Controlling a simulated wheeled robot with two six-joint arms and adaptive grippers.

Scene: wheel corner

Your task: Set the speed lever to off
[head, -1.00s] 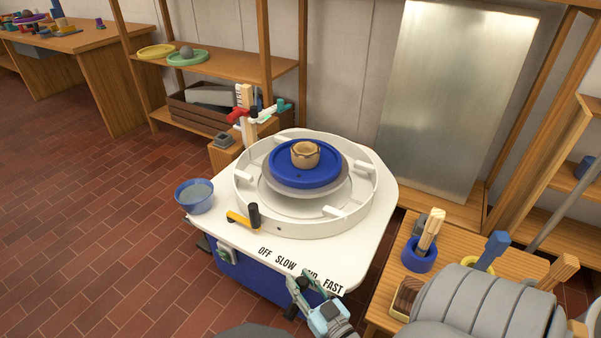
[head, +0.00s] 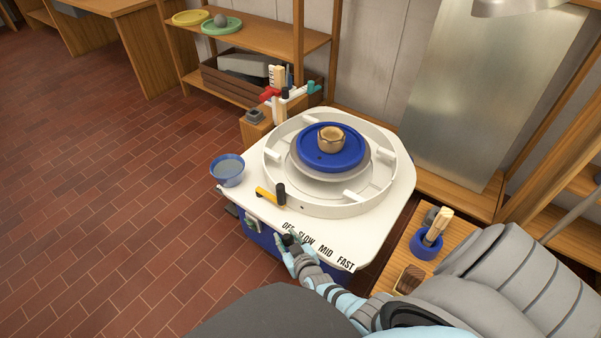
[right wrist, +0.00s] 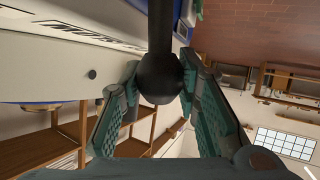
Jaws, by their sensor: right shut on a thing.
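The speed lever shows as a dark ball knob on a dark stem (right wrist: 160,78) in the right wrist view. My right gripper (right wrist: 160,82) is shut on that knob, with a green padded finger on each side. In the head view my right gripper (head: 288,240) is at the front edge of the white wheel table (head: 240,205), just below the OFF and SLOW labels (head: 298,233). The knob is small there and partly hidden by the fingers, so its exact setting is hard to tell. MID and FAST are further right. My left gripper is not in view.
A blue wheel head (head: 312,160) bears a small clay pot (head: 331,139) inside a white splash ring (head: 385,190). A yellow-and-black tool (head: 268,195) and a blue bowl (head: 228,170) sit at the left. A blue tool cup (head: 425,246) stands on the right-hand wooden table.

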